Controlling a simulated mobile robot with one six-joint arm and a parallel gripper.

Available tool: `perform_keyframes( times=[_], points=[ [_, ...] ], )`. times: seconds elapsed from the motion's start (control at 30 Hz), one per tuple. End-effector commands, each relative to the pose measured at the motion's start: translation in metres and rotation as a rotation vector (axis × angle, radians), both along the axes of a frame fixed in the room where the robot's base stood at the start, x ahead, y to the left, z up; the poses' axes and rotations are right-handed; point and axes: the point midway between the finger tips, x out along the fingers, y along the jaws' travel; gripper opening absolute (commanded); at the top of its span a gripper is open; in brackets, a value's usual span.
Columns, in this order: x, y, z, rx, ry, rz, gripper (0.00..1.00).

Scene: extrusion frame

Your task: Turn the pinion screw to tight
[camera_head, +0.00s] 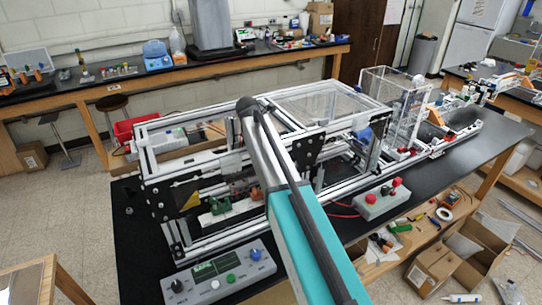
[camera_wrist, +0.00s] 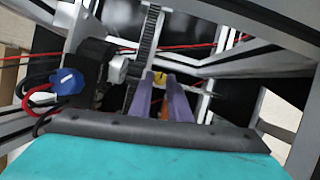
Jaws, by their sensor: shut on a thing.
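The pinion screw appears to be the small yellow piece (camera_wrist: 159,77) just at the fingertips of my gripper (camera_wrist: 162,82) in the wrist view. The two purple fingers are closed in on it, and its lower part is hidden between them. It sits beside a dark toothed rack (camera_wrist: 150,35) that runs up the picture. A small orange part (camera_wrist: 165,107) shows between the fingers nearer the palm. How far the screw is turned cannot be seen. In the head view my arm reaches over the extrusion frame (camera_head: 188,244), and the gripper is hidden behind it.
Frame bars surround the gripper closely. A control box (camera_head: 222,276) and a red-button box (camera_head: 382,203) stand on the black bench in front of the frame.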

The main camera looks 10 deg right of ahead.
Motion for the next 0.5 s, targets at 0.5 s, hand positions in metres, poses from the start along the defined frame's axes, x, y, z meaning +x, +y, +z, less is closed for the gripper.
perform_keyframes(
  times=[0.5],
  points=[
    [0.0076, 0.0021, 0.0005, -0.007, 0.022, -0.296, 0.0]
  ],
)
